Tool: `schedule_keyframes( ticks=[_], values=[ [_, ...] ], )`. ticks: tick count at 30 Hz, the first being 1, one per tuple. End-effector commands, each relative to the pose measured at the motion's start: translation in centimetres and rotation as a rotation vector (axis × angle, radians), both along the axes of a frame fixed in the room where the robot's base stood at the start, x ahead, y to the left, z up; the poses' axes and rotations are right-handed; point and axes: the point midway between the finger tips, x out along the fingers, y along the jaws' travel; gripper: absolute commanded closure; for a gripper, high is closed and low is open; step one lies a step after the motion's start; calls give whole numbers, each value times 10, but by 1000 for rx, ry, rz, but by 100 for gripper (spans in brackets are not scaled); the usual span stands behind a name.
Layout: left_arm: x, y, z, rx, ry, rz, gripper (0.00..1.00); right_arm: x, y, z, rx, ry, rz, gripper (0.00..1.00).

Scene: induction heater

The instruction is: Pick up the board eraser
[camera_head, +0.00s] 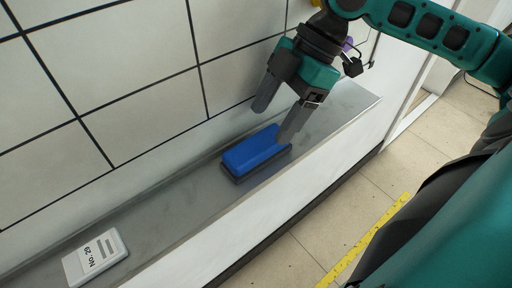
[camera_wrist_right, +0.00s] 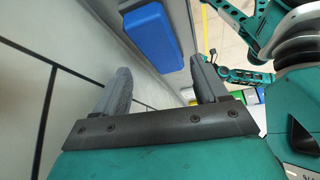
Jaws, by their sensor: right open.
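The board eraser (camera_head: 254,150) is a blue block with a dark underside. It lies on a grey metal ledge (camera_head: 180,206) along the tiled wall. My right gripper (camera_head: 279,120) is open, with its two grey fingers pointing down just above and beside the eraser's far right end. In the right wrist view the eraser (camera_wrist_right: 152,36) shows beyond the fingertips, and nothing is between the fingers of the gripper (camera_wrist_right: 160,88). My left gripper is not in view.
A white box labelled No. 29 (camera_head: 95,257) lies on the ledge at the lower left. The tiled wall (camera_head: 110,85) rises behind the ledge. A white front panel (camera_head: 260,220) drops to the floor, where a yellow strip (camera_head: 372,237) lies. The ledge between box and eraser is clear.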

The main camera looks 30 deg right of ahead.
Motion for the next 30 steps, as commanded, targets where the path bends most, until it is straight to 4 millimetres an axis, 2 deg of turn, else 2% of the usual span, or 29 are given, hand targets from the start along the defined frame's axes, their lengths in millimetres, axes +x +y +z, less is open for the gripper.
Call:
schedule_keyframes(
  ticks=[1,8,17,30],
  values=[
    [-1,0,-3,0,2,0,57,0,4,-7,2,0,1,27],
    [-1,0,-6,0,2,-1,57,1,12,-22,1,0,0,27],
    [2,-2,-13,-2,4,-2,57,0,32,-58,2,0,1,27],
    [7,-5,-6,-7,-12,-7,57,1,34,-61,-1,0,-1,27]
  ],
)
